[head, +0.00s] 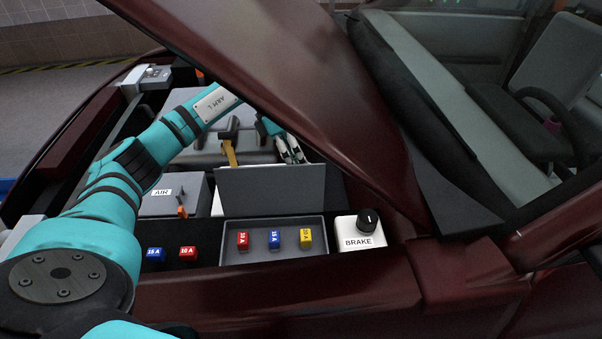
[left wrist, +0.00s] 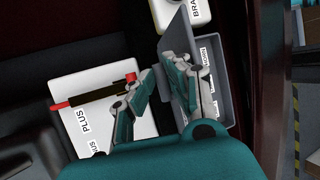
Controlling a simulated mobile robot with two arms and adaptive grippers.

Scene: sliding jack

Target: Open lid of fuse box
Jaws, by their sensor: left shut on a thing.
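The fuse box (head: 318,259) is a grey tray in the engine bay, holding a red, a blue and a yellow fuse. Its flat grey lid (head: 271,191) stands raised, roughly upright, along the back of the tray. My left gripper (head: 292,153) is at the top edge of the lid, and the lid partly hides it. In the left wrist view, the gripper (left wrist: 161,78) has a finger on each side of the lid (left wrist: 179,41) and is shut on it. The open fuse box (left wrist: 223,88) lies right of the lid there. My right gripper is not in view.
A white BRAKE block (head: 358,231) with a black knob stands right of the fuse box. The raised dark red hood (head: 290,75) slants overhead. A white PLUS-marked battery (left wrist: 85,115) lies beside the gripper.

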